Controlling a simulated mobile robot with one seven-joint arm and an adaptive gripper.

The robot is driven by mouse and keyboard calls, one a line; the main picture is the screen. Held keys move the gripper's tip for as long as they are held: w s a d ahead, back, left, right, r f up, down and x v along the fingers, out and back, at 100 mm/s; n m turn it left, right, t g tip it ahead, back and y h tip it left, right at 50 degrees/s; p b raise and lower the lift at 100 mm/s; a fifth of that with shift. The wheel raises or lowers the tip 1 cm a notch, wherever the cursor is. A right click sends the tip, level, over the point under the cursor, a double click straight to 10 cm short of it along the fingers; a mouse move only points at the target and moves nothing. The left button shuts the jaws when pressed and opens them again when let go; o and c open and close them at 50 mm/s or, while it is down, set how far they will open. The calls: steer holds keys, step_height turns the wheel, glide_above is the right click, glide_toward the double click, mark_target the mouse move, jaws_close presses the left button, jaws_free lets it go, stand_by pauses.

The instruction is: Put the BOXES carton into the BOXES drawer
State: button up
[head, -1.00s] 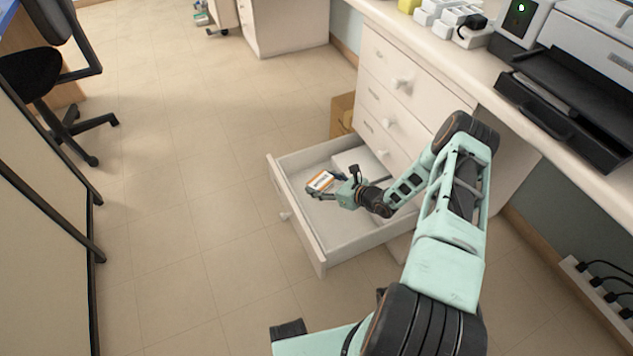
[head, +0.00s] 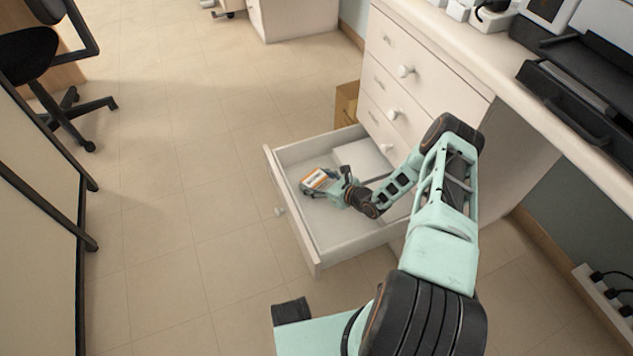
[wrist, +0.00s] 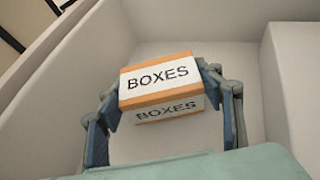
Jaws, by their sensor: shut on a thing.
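The BOXES carton (wrist: 161,80) is white with orange edges and black BOXES lettering. It also shows in the head view (head: 318,180), inside the outline of the open bottom drawer (head: 318,240). My gripper (head: 322,188) is shut on the carton, with one finger at each side of it in the wrist view (wrist: 160,98). The drawer's walls surround the carton in the wrist view. I cannot tell whether the carton's underside touches the drawer floor. No label shows on the drawer.
A white block-like item (head: 362,158) lies in the drawer's back part, behind my gripper. Closed drawers (head: 405,90) stand above. A brown cardboard box (head: 346,103) is beside the cabinet. A black office chair (head: 50,70) is at the left. The floor left of the drawer is clear.

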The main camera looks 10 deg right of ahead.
steer(key=shift+f, duration=0.35)
steer(key=shift+f, duration=0.15)
steer(key=o, duration=1.1)
steer(key=shift+o, duration=0.2)
